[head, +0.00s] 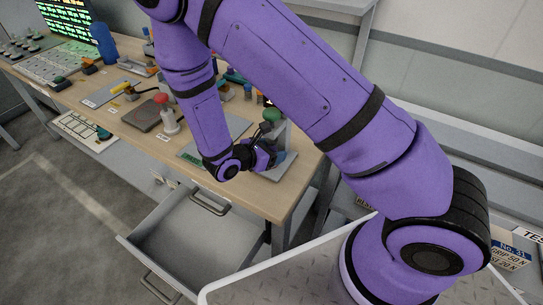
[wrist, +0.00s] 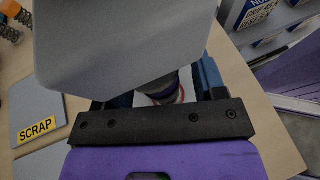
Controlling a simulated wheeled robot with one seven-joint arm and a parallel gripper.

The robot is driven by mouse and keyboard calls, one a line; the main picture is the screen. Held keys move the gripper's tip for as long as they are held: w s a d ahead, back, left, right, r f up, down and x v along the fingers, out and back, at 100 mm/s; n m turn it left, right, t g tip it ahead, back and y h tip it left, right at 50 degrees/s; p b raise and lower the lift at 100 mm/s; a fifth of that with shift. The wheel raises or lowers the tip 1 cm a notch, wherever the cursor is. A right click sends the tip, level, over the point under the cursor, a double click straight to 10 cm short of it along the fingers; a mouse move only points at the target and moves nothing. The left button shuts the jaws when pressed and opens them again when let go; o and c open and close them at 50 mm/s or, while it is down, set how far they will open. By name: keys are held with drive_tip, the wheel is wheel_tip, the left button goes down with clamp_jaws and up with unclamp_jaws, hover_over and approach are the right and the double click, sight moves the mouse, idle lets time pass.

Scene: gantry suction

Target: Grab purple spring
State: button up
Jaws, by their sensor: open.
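My gripper (wrist: 164,98) is open in the wrist view, with a blue-edged finger on each side. In the head view my gripper (head: 266,153) is low at the right end of the wooden table, and no purple spring can be made out there.
A grey panel (wrist: 125,40) stands close over the fingers. In the head view a green ball (head: 271,115) tops a post by my gripper. An open drawer (head: 190,235) juts out below the table (head: 240,195).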

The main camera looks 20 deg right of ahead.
drive_tip(key=c, duration=1)
drive_tip(key=shift+r, duration=0.1)
